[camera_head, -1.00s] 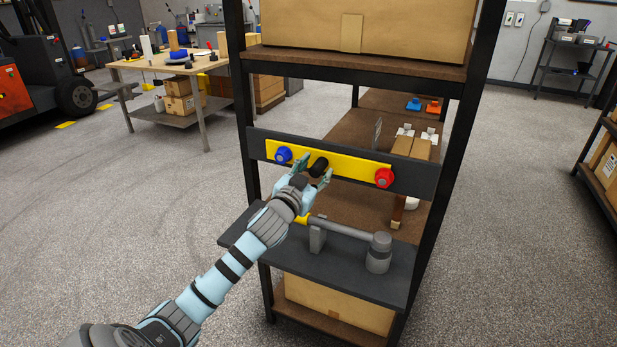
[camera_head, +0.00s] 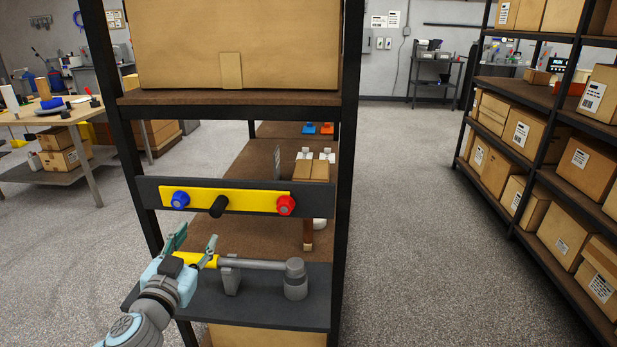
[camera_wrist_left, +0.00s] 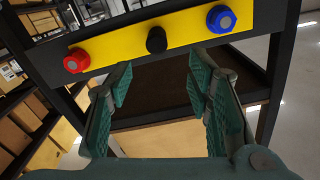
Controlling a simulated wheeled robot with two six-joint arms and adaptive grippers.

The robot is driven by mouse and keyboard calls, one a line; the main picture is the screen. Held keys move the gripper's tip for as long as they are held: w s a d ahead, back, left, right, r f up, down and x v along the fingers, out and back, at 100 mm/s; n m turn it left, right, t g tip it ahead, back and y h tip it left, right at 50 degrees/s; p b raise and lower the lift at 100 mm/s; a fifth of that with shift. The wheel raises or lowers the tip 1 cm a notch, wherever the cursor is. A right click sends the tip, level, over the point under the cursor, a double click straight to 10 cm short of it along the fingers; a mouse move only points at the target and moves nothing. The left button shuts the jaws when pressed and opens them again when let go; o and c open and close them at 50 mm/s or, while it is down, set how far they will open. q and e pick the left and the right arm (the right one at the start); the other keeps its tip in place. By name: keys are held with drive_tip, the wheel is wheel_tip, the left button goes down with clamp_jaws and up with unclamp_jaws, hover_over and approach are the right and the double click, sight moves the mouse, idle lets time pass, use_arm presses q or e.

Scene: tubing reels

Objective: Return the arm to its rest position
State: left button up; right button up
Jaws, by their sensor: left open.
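My left gripper (camera_head: 195,246) is open and empty, below and in front of the yellow panel (camera_head: 240,200) on the shelf rack. Its two green fingers stand apart in the left wrist view (camera_wrist_left: 163,88), with nothing between them. The panel carries a blue knob (camera_head: 180,199), a black knob (camera_head: 218,206) and a red knob (camera_head: 286,205). In the left wrist view the black knob (camera_wrist_left: 156,40) is beyond the fingertips, apart from them. My right gripper is not in view.
A dark shelf (camera_head: 262,312) under the panel holds a grey bar on a stand and a grey cylinder (camera_head: 295,280); the bar's yellow end is close to my gripper. A rack of boxes (camera_head: 545,130) stands at right. The floor between is clear.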

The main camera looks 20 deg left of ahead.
use_arm(q)
drive_tip(key=s+d+f+n+g, duration=0.1)
drive_tip(key=s+d+f+g, duration=0.1)
drive_tip(key=s+f+g, duration=0.5)
drive_tip(key=s+d+f+g, duration=0.15)
drive_tip(key=s+f, duration=0.25)
drive_tip(key=f, duration=0.7)
drive_tip(key=s+d+f+m+g+h, duration=0.1)
drive_tip(key=s+d+f+g+h, duration=0.2)
drive_tip(key=s+d, duration=0.35)
drive_tip(key=s+d+f+m+g+h, duration=0.1)
drive_tip(key=s+d+f+g, duration=0.1)
drive_tip(key=s+d+f, duration=0.5)
drive_tip(key=s+a+f+g+p, duration=0.1)
drive_tip(key=s+a+f, duration=0.1)
drive_tip(key=f, duration=0.7)
drive_tip(key=s+a+f+g+p, duration=0.1)
drive_tip(key=s+a+f+p, duration=0.1)
drive_tip(key=f, duration=0.7)
drive_tip(key=s+f+p, duration=0.1)
drive_tip(key=s+f, duration=0.8)
drive_tip(key=s, duration=0.3)
drive_tip(key=shift+s+n+g, duration=0.3)
drive_tip(key=shift+g, duration=0.05)
